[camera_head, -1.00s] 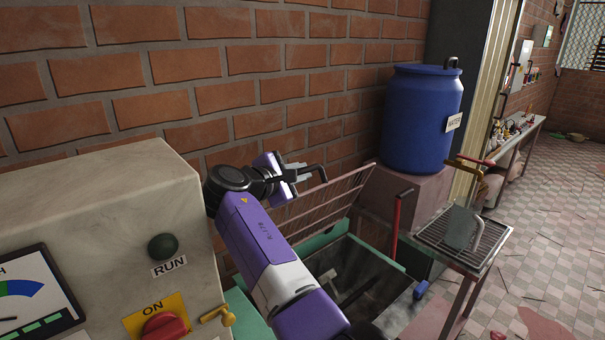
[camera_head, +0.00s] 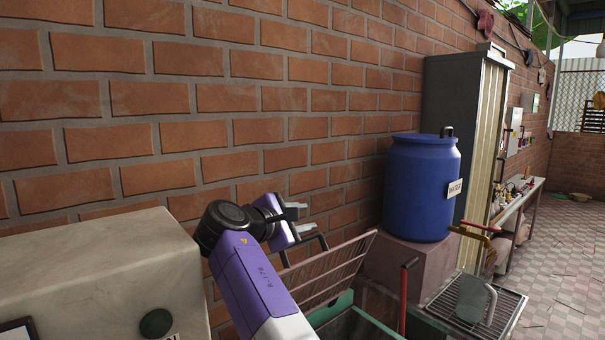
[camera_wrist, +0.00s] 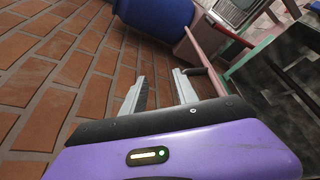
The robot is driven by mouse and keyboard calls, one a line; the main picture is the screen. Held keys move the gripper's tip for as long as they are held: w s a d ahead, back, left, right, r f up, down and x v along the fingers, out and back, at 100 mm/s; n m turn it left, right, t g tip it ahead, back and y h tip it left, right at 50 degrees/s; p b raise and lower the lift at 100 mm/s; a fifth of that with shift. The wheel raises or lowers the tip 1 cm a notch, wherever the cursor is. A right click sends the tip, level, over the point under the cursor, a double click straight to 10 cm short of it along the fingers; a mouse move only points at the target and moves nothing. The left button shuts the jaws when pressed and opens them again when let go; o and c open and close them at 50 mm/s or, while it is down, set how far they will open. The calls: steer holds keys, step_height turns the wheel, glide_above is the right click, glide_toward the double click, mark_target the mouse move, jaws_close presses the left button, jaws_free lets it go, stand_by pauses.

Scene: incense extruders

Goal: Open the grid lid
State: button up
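The grid lid (camera_head: 326,273) is a reddish wire grid. It stands raised and tilted over a green-rimmed bin (camera_head: 340,306), in front of the brick wall. A black bent handle (camera_head: 318,239) sticks out at its upper left. My gripper (camera_head: 299,217) is just above this handle, with its two grey fingers apart. In the wrist view my gripper (camera_wrist: 160,90) is open, with only brick wall between the fingers. The black handle (camera_wrist: 214,78) lies outside the right finger; I cannot tell if they touch. The lid shows there nearly edge-on (camera_wrist: 204,45).
A blue water barrel (camera_head: 420,190) stands on a plinth (camera_head: 410,262) behind the lid. A metal rack table (camera_head: 503,312) and a red-topped lever (camera_head: 404,290) are at the right. A beige machine box (camera_head: 90,270) is at the left. The brick wall (camera_head: 230,95) is close behind.

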step_height(320, 180, up, 14)
steer(key=b, duration=0.1)
steer(key=shift+f+b, duration=0.2)
steer(key=shift+b, duration=0.1)
